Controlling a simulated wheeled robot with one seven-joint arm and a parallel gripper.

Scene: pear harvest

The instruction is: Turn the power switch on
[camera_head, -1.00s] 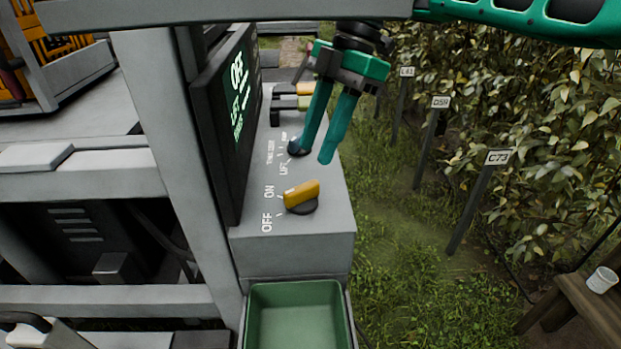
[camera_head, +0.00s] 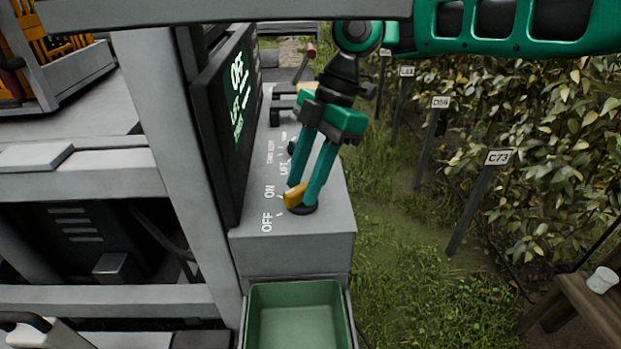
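The power switch (camera_head: 294,196) is a yellow knob on a dark round base, on top of the grey control box (camera_head: 330,226). The printed words ON and OFF stand to its left. My gripper (camera_head: 302,196) points down at the switch, with its two teal fingers apart. One finger is at the knob's far left side and the other at its right, covering part of it. I cannot tell whether the fingers touch it. The dark screen (camera_head: 238,95) beside the box reads OFF at its top.
A second dark knob (camera_head: 292,148) and handles (camera_head: 285,102) sit farther back on the box. A green tray (camera_head: 298,290) is in front of the box. Grey frame posts stand at left. Grass, row signs (camera_head: 498,157) and leafy plants lie to the right.

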